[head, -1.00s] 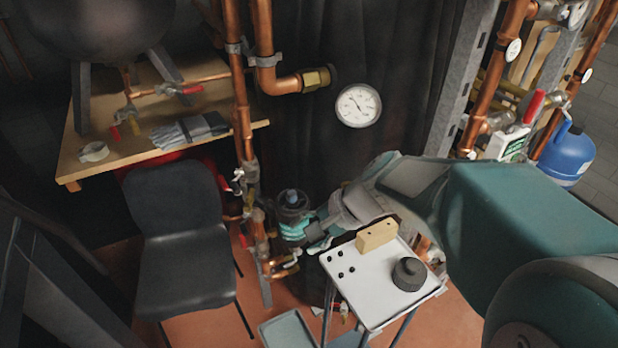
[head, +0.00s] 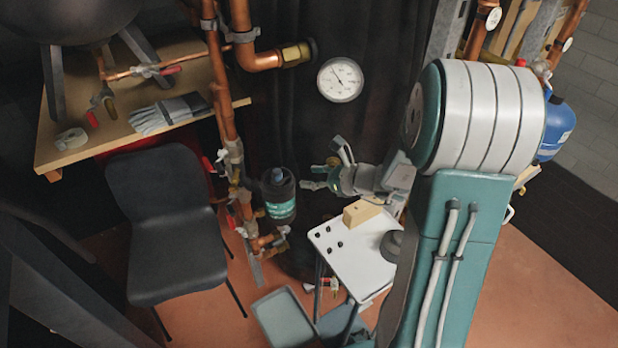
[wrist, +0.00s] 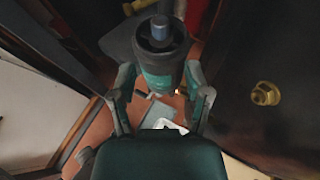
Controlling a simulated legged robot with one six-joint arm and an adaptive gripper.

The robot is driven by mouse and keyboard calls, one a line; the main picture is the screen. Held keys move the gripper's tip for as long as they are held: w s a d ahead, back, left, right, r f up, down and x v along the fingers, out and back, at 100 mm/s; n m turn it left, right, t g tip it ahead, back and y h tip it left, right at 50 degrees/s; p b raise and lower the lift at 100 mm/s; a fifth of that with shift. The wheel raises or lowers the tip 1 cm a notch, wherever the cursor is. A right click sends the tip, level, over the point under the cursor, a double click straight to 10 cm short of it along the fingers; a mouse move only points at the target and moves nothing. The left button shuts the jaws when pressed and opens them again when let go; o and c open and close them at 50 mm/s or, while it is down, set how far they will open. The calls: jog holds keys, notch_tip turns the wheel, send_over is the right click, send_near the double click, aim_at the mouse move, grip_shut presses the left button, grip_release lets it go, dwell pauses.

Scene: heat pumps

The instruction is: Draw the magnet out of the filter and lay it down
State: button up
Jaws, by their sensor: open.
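The filter (head: 280,203) is a dark upright cylinder with a teal band, on the copper pipework. A blue-grey knob (head: 277,176), apparently the magnet's top, stands up from its centre. In the wrist view the filter (wrist: 160,68) is ahead, with the knob (wrist: 160,29) at its top. My gripper (head: 322,172) is right of the filter in the head view, with a gap between them. In the wrist view my gripper (wrist: 160,83) is open and empty, its two fingers spread to either side of the filter's lower part in the picture.
A black chair (head: 178,230) is left of the filter. A pressure gauge (head: 340,80) is behind. A grey tray (head: 284,318) lies low in front.

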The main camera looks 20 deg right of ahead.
aim_at(281, 174)
jog(key=shift+x, duration=4.5)
grip_shut()
